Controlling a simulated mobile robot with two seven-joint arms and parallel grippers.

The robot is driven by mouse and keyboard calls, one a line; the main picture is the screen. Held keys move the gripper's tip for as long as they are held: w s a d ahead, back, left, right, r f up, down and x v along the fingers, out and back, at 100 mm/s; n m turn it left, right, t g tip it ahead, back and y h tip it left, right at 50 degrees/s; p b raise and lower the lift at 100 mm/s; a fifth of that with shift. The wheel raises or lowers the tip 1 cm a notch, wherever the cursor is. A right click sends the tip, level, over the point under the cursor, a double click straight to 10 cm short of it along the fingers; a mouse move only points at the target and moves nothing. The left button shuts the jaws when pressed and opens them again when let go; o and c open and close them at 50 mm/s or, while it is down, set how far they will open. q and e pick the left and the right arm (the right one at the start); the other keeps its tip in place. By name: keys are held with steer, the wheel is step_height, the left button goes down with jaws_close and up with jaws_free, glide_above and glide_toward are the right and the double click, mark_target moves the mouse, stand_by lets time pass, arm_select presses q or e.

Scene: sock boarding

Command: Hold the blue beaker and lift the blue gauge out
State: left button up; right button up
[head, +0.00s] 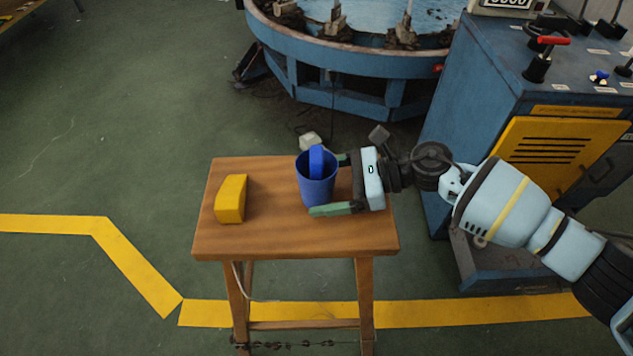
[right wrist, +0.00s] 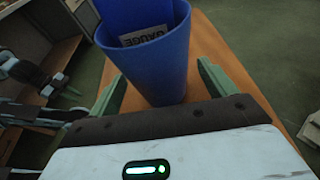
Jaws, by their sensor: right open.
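The blue beaker (head: 317,190) stands upright on the small wooden table, right of its middle. The blue gauge (head: 316,160) sits inside the beaker, its rounded top rising above the rim; its lower part is hidden. In the right wrist view, the gauge's label (right wrist: 145,36) reads GAUGE inside the beaker (right wrist: 160,70). My right gripper (head: 328,184) is open, level and low, reaching in from the right. Its green fingers stand on either side of the beaker, with gaps visible in the right wrist view (right wrist: 161,75). My left gripper is not in the head view.
The wooden table (head: 270,238) also bears a yellow block (head: 231,199) on its left. A blue machine cabinet (head: 470,90) stands to the right behind my right arm. A round blue machine (head: 350,62) is behind the table. The floor at left is open.

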steer(key=shift+a, duration=0.25)
steer(key=shift+f, duration=0.1)
steer(key=c, duration=0.8)
